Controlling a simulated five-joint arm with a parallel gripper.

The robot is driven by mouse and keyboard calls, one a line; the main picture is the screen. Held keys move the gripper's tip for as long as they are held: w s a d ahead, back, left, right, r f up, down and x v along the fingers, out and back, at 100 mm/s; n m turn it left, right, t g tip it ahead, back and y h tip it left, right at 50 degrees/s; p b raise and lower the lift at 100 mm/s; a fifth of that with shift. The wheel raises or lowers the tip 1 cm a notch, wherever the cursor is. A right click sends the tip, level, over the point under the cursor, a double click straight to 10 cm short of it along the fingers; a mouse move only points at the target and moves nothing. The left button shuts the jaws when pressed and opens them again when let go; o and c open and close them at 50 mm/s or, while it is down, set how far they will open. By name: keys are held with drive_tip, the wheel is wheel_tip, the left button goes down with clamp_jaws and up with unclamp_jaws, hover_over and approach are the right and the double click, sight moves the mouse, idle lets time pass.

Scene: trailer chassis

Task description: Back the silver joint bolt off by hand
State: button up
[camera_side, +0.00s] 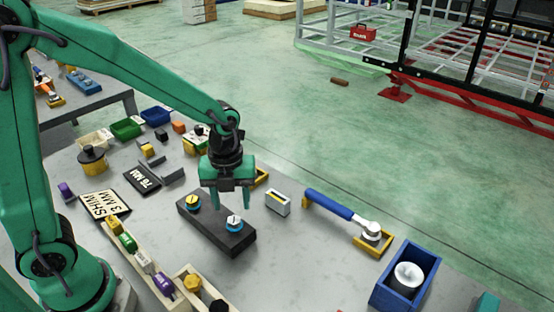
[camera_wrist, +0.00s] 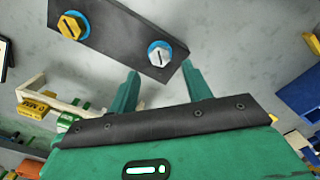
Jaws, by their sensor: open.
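The silver joint bolt (camera_side: 235,222) has a slotted head and a blue ring around its base. It sits upright at the right end of a dark block (camera_side: 212,231). It also shows in the wrist view (camera_wrist: 160,54). A yellow bolt (camera_side: 193,202) with a similar blue ring sits at the block's other end, and in the wrist view (camera_wrist: 73,25) at upper left. My gripper (camera_side: 232,204) is open and empty, pointing down over the block. In the wrist view the fingertips (camera_wrist: 163,72) lie either side of the silver bolt's direction, apart from it.
A blue bin (camera_side: 404,276) holds a white cylinder. A wooden tray (camera_side: 140,262) of coloured parts lies at front left.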

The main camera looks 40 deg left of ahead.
sight(234, 219)
drive_tip(key=shift+f, duration=2.6)
drive_tip(key=c, duration=1)
